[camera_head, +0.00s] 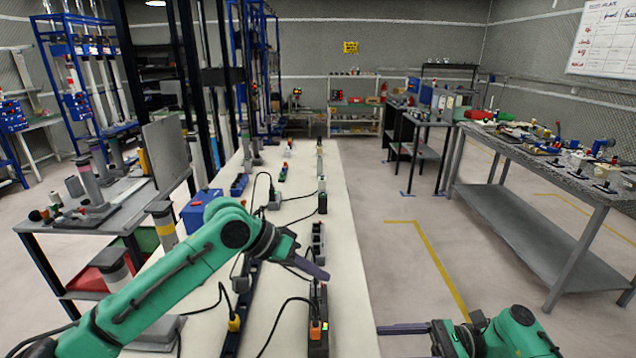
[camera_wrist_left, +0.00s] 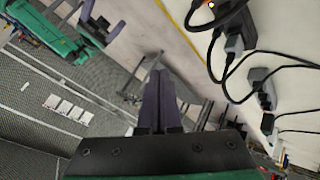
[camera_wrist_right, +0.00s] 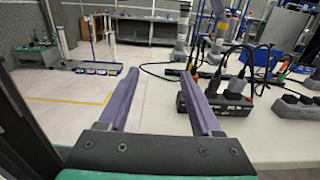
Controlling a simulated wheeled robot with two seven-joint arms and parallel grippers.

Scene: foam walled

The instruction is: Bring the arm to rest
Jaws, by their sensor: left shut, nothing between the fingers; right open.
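My left arm is green and reaches in from the left in the head view. Its gripper (camera_head: 314,270) is over the long white table, with purple fingers pointing right. In the left wrist view the fingers (camera_wrist_left: 158,72) are together with nothing between them. My right gripper (camera_head: 382,329) is at the bottom of the head view, just right of the table edge, its finger pointing left. In the right wrist view its two purple fingers (camera_wrist_right: 158,80) are wide apart and empty, with a dark power strip (camera_wrist_right: 225,100) beyond the right finger.
The long white table (camera_head: 345,230) carries power strips (camera_head: 318,325), plugs and black cables under and beside my left gripper. A grey workbench (camera_head: 560,170) stands at the right and a cluttered table (camera_head: 90,235) at the left.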

